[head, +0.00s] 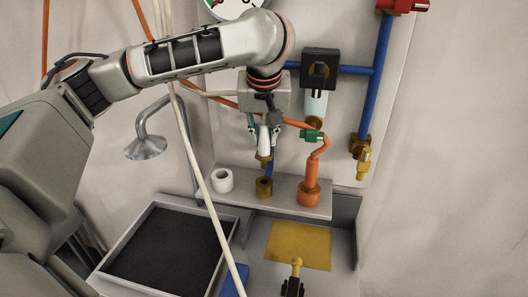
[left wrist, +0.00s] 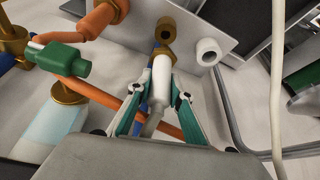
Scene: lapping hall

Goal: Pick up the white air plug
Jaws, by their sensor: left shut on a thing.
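The white air plug (head: 264,142) has a white body and a brass tip (head: 263,160) that points down. My left gripper (head: 264,131) is shut on the plug's white body and holds it roughly upright above the shelf. In the left wrist view the white body (left wrist: 161,82) shows between the teal-sided fingers (left wrist: 158,100), with its brass end away from the camera. A brass socket (head: 264,187) stands on the shelf below the tip, with a visible gap in the head view. My right gripper is not in view.
The grey shelf (head: 228,200) also bears a white ring (head: 222,180) and an orange fitting (head: 309,183) with an orange hose. A green connector (head: 312,136) and a clear-bowled filter (head: 316,104) are to the right. A pale hose (head: 205,180) crosses in front of the dark tray (head: 165,252).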

